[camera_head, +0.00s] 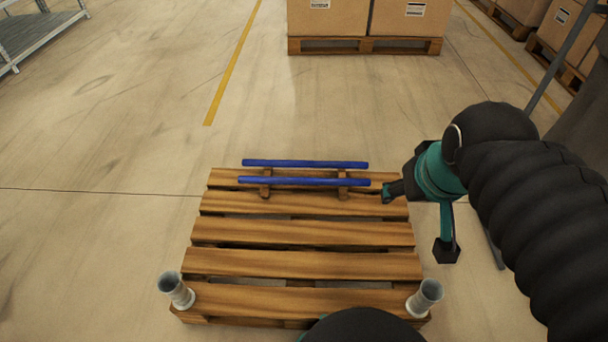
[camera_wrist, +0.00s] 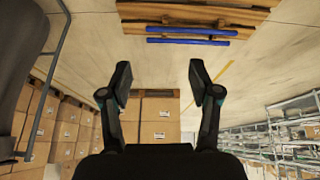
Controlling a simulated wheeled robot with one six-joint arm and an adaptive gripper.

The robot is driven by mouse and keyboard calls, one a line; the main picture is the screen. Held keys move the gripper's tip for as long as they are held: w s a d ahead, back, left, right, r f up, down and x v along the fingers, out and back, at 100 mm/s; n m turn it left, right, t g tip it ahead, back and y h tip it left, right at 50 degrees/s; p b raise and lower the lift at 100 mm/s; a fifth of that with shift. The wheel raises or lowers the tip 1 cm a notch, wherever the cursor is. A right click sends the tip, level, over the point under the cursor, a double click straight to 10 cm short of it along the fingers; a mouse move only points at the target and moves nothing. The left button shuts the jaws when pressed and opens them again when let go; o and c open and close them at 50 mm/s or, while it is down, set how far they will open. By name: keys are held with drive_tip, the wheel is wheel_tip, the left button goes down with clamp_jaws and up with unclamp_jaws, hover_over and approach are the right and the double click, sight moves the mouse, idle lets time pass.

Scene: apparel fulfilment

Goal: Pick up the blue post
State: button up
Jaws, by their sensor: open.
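Two blue posts lie side by side, roughly parallel, across small wooden supports at the far end of a wooden pallet (camera_head: 300,232). The far blue post (camera_head: 305,163) and the near blue post (camera_head: 303,182) also show near the top of the wrist view, as one blue bar (camera_wrist: 187,41) and another blue bar (camera_wrist: 191,31). My gripper (camera_head: 418,221) is to the right of the posts, by the pallet's right edge. In the wrist view its two fingers are wide apart and empty (camera_wrist: 160,76). It is apart from both posts.
Grey metal tubes stand at the pallet's near left corner (camera_head: 175,290) and near right corner (camera_head: 425,297). Boxes on another pallet (camera_head: 365,46) stand at the back. A metal rack (camera_head: 40,35) is at the far left. The floor left of the pallet is clear.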

drive_tip(key=w+f+n+g+b, duration=0.15)
drive_tip(key=w+n, duration=0.25)
drive_tip(key=w, duration=0.8)
drive_tip(key=n+g+b, duration=0.2)
drive_tip(key=n+b, duration=0.5)
drive_tip(key=n, duration=0.6)
hover_over(352, 180)
drive_tip(key=s, duration=0.1)
drive_tip(key=f, duration=4.1)
drive_tip(key=shift+a+f, duration=0.2)
drive_tip(key=shift+f, duration=0.2)
drive_tip(key=shift+w+d+f, duration=0.1)
drive_tip(key=shift+w+f, duration=0.1)
drive_tip(key=shift+f, duration=0.75)
drive_tip(key=shift+w+f, duration=0.15)
drive_tip(key=shift+f, duration=0.85)
drive_tip(key=shift+w+d+f, duration=0.1)
drive_tip(key=shift+w+f, duration=0.1)
drive_tip(key=shift+f, duration=0.75)
clamp_jaws()
